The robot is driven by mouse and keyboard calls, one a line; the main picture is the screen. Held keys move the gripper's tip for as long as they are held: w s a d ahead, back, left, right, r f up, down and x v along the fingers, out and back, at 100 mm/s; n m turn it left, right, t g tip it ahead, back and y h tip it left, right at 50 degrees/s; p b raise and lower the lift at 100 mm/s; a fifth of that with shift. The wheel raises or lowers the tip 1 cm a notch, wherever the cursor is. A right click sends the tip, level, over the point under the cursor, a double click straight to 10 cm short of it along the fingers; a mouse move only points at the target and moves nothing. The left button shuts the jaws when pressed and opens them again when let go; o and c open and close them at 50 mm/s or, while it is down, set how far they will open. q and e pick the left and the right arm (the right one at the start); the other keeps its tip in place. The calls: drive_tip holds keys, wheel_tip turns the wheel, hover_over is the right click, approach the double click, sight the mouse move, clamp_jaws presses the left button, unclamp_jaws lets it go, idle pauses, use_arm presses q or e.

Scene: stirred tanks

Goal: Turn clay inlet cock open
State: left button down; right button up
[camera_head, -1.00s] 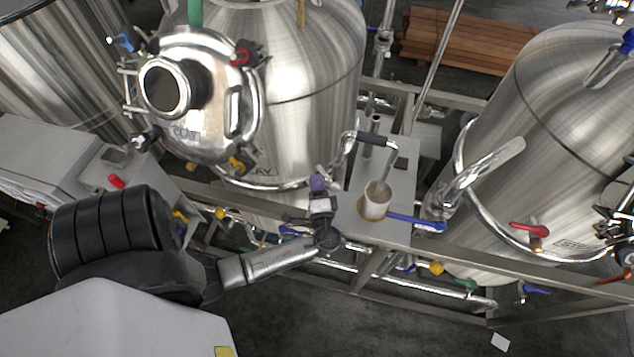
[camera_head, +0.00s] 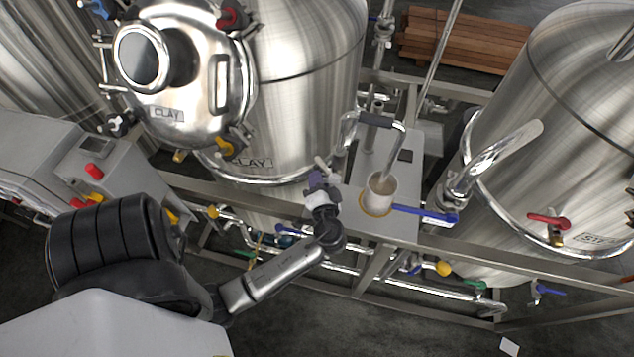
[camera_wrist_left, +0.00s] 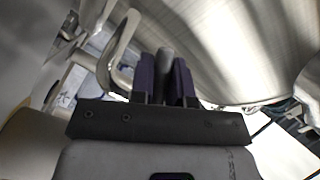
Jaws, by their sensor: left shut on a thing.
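The steel clay tank (camera_head: 300,100), with a CLAY plate (camera_head: 252,163), stands at the upper middle in the head view. My left gripper (camera_head: 317,181), with purple fingers, is at the tank's lower right side. It is shut on a pale grey lever (camera_head: 322,163), which looks like the clay inlet cock's handle. In the left wrist view my left gripper (camera_wrist_left: 166,82) has its fingers on both sides of the grey lever (camera_wrist_left: 166,60). The cock's body is mostly hidden, so I cannot tell its open or shut position. My right gripper is out of view.
A beige cup (camera_head: 379,194) stands on the grey plate right of my left gripper, beside a blue-handled lever (camera_head: 425,214). A bent pipe with a black sleeve (camera_head: 376,120) rises close behind. Frame rails (camera_head: 480,250) and a second tank (camera_head: 570,130) lie right.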

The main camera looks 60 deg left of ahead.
use_arm(q)
drive_tip(key=shift+f+n+b, duration=0.2)
drive_tip(key=shift+n+b, duration=0.1)
idle(0.4)
drive_tip(key=c, duration=1.1)
unclamp_jaws()
drive_tip(key=shift+d, duration=0.15)
